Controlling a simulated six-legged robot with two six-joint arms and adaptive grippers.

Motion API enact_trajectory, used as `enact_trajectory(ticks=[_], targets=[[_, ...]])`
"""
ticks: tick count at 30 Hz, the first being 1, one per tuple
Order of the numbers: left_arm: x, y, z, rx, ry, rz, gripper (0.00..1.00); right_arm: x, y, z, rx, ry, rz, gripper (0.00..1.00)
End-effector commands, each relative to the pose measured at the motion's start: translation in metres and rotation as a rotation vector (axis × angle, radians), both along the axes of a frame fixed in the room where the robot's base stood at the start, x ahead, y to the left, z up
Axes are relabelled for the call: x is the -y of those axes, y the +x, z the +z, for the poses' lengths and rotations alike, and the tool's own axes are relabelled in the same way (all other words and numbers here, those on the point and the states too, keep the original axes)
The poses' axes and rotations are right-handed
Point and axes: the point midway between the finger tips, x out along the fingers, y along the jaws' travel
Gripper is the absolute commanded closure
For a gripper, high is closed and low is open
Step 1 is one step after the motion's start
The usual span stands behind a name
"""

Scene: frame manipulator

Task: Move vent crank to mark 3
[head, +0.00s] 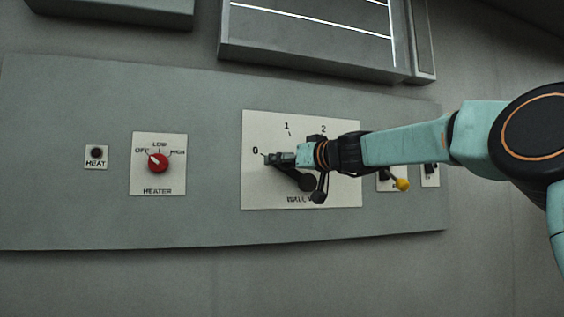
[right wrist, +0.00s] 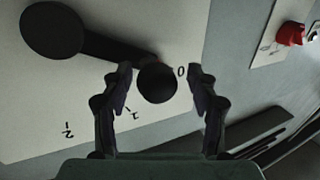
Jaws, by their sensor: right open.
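The vent crank (head: 290,174) is a dark arm on a white dial plate (head: 262,196) with marks 0, 1 and 2 in view. Mark 3 is hidden behind my right arm in the head view. The crank points to the upper left, its knob end close to mark 0. In the right wrist view, the crank's round knob (right wrist: 157,84) sits between the two fingers of my right gripper (right wrist: 158,92), with a gap at each side. The wide dark hub (right wrist: 52,30) is at the upper left. In the head view my right gripper (head: 275,159) is at the knob, open. My left gripper is not in view.
A red heater knob (head: 158,162) is on a plate to the left, with a small heat button (head: 96,153) beyond it. A yellow-tipped lever (head: 402,185) is partly behind my right arm. A grey box (head: 310,55) juts out above the panel.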

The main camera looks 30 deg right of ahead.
Motion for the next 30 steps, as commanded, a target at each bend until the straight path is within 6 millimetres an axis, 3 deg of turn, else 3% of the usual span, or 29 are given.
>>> enact_trajectory(ticks=[4, 25, 30], targets=[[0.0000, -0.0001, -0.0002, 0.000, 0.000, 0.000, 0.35, 0.0003, -0.0003, -0.0006, -0.001, 0.001, 0.000, 0.41], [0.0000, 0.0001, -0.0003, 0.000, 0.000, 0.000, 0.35, -0.0012, 0.0026, -0.0007, -0.001, 0.000, 0.001, 1.00], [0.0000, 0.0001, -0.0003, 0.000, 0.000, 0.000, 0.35, -0.0017, 0.0025, -0.0009, -0.002, 0.000, 0.002, 1.00]])
